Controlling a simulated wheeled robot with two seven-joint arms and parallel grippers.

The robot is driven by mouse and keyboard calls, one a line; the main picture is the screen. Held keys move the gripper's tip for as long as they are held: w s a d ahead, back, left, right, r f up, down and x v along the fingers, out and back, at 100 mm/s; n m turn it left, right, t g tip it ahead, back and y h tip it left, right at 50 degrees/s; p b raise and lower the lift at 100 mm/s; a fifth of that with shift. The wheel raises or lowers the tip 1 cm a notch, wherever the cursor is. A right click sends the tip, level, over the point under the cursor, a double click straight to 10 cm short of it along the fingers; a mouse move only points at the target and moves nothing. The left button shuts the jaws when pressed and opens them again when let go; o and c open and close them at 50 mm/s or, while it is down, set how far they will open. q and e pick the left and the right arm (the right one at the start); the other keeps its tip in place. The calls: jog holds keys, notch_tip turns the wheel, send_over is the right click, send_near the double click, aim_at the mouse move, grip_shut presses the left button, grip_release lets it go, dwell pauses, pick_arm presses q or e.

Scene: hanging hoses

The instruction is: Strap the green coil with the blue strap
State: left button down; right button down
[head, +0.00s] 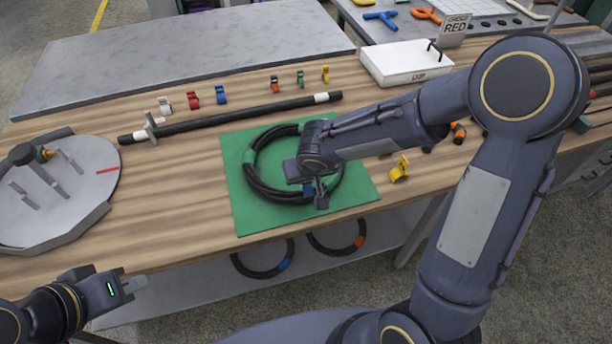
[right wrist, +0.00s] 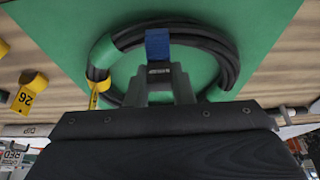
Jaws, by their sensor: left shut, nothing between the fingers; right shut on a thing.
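The green coil (head: 252,180), a black hose ring with green bands, lies on a green mat (head: 357,205). It also shows in the right wrist view (right wrist: 215,38), with a green band (right wrist: 103,52) at its left. My right gripper (right wrist: 158,75) is shut on the blue strap (right wrist: 157,43), which lies across the near ring. I cannot tell whether the strap goes all the way round. In the head view my right gripper (head: 318,192) is low over the coil's front and hides part of it. My left gripper (head: 138,284) is shut and empty at the lower left, off the bench.
A round grey stand (head: 60,215) is at the left. A black bar (head: 235,117) lies behind the mat, with several coloured clips behind it. A yellow tag (head: 400,168) lies right of the coil. A white box (head: 405,62) stands behind. Two other coils (head: 262,275) are below the bench edge.

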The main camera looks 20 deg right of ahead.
jog(key=shift+f, duration=0.2)
dwell(0.4)
jog(key=shift+f+b, duration=0.9)
jog(key=shift+b, duration=0.5)
jog(key=shift+f+b, duration=0.35)
jog(key=shift+b, duration=0.05)
